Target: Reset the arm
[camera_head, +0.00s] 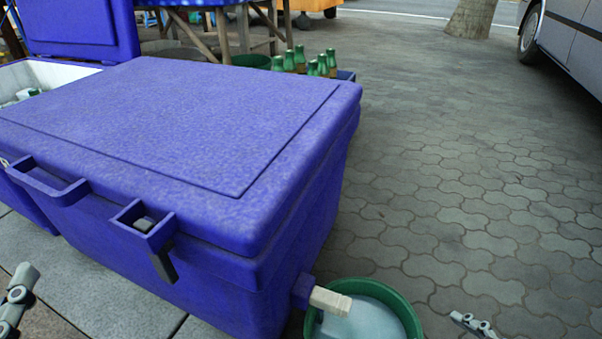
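My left gripper (18,293) shows only in part at the lower left edge, beside the front of a large blue cooler (170,130). My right gripper (474,324) shows only as a small tip at the bottom edge, right of a green tub (413,318). Both grippers are apart from the cooler, and I see nothing held in what shows of them. Most of each gripper is cut off by the frame, so I cannot tell whether they are open or shut.
The cooler, lid shut, fills the left and middle. Its pale spout (330,301) juts over the green tub. Behind are green bottles (300,60), a blue table (190,3) and another open cooler (75,25). A vehicle (570,35) stands far right. Paving (470,170) is clear.

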